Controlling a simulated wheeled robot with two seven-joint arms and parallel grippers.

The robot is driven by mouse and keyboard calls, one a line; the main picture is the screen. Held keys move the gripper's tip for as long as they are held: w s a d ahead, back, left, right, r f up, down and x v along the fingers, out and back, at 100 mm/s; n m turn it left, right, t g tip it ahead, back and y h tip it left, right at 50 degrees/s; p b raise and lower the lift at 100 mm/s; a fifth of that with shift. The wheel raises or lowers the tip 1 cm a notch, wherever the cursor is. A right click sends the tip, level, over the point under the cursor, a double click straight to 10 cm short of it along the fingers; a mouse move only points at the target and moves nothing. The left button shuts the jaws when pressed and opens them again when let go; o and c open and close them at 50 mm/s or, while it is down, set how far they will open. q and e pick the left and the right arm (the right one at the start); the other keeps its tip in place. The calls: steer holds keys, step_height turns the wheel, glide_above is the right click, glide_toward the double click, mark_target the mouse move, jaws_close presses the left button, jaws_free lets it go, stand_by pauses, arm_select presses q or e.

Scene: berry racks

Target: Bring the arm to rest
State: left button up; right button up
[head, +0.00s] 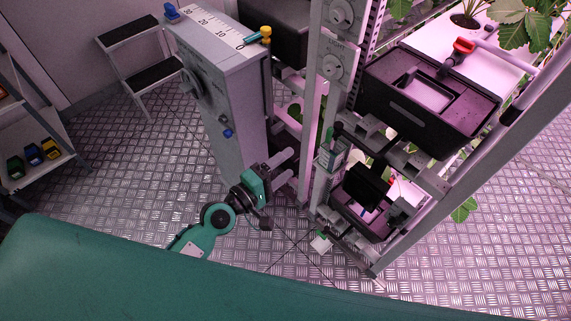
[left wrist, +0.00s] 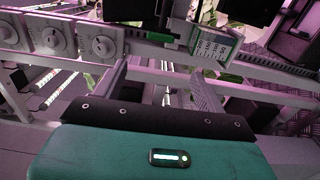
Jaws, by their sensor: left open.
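My left arm (head: 202,232), green with dark joints, reaches up from the bottom of the head view toward the rack. My left gripper (head: 287,165) is at its end, beside the lower right side of a tall grey cabinet and left of the rack post. Its two grey fingers are apart, with nothing seen between them. In the left wrist view the fingers (left wrist: 160,78) also stand apart and empty, pointing at the rack's rails and dials. I cannot tell whether they touch the rack. My right gripper is not in view.
The grey cabinet (head: 215,85) with a scale on top stands left of the rack. The rack holds black bins (head: 425,95) and plants at right. A step stool (head: 140,55) and a shelf with small colored bins are at left. Patterned floor (head: 130,170) between them is clear.

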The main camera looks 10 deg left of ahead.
arm_select(q)
steer(key=s+a+f+m+g+y+p, duration=0.1)
steer(key=s+a+f+m+g+y, duration=0.15)
steer(key=f, duration=0.85)
steer(key=s+a+f+m+g+y+p, duration=0.1)
steer(key=s+a+f+y+p, duration=0.2)
steer(key=f, duration=0.9)
steer(key=s+a+f+m+g+y, duration=0.2)
steer(key=a+f, duration=0.2)
steer(key=f, duration=0.7)
steer(key=s+a+f+m+g+y+p, duration=0.1)
steer(key=s+f, duration=0.4)
steer(key=s, duration=0.5)
steer(key=s+a+f+m+g+y+p, duration=0.1)
steer(key=s+a+f+m+g, duration=0.2)
steer(key=s+f, duration=0.3)
steer(key=s+a+f+m+g+y+p, duration=0.1)
steer(key=s+a+f+m+g, duration=0.2)
steer(key=s, duration=1.3)
step_height(320, 180, down, 4)
steer(key=shift+r+m+g, duration=0.25)
steer(key=shift+m+g, duration=0.3)
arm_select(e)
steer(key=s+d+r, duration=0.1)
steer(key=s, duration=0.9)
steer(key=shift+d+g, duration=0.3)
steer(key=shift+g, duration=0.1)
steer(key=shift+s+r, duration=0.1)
arm_select(q)
steer(key=shift+a, duration=0.1)
